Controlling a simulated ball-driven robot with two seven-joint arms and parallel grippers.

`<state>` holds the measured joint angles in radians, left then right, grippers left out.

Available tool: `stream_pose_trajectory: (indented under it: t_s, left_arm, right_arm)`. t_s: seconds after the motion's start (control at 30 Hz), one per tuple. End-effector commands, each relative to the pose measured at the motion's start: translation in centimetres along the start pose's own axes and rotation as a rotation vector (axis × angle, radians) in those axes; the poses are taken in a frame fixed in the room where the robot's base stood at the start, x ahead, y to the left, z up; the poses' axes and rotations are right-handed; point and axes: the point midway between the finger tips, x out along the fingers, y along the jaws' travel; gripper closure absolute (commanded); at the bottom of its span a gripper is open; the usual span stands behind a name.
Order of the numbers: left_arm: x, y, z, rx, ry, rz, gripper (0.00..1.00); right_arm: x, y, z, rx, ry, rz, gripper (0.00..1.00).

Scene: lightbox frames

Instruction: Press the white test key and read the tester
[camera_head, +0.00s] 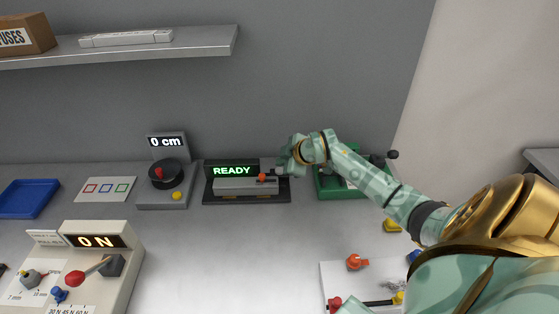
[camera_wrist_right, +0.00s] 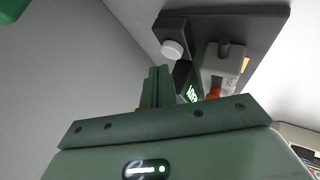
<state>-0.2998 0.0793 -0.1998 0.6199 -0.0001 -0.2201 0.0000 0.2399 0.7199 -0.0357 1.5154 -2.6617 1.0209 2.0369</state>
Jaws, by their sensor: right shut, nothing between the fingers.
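The tester (camera_head: 210,193) is a dark device at the back of the bench, with a grey block on it and a green display (camera_head: 232,171) reading READY. An orange part (camera_head: 262,177) sits on the block. In the right wrist view the tester (camera_wrist_right: 262,22) shows a round white key (camera_wrist_right: 172,49) at its near corner. My right gripper (camera_head: 281,171) is at the tester's right end and covers the key in the head view. Its shut, empty fingers (camera_wrist_right: 155,86) point toward the tester near the key; contact cannot be made out. My left gripper is out of view.
A grey device with a black dial (camera_head: 165,173) and a 0 cm display stands left of the tester. A beige ON box (camera_head: 115,275) is at front left. The bench's middle is clear.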

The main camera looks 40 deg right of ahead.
Motion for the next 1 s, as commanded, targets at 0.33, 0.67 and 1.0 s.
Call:
stream_pose_trajectory:
  t_s: [0.33,0.67,1.0]
  left_arm:
    - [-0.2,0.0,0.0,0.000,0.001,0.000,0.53]
    - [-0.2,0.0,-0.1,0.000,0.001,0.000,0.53]
    - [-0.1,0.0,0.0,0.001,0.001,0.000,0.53]
  right_arm:
    - [0.3,-0.3,0.2,0.001,0.001,-0.001,1.00]
    - [0.7,-0.6,0.5,0.002,-0.002,-0.004,1.00]
    - [0.9,-1.1,0.8,0.006,-0.004,-0.011,1.00]
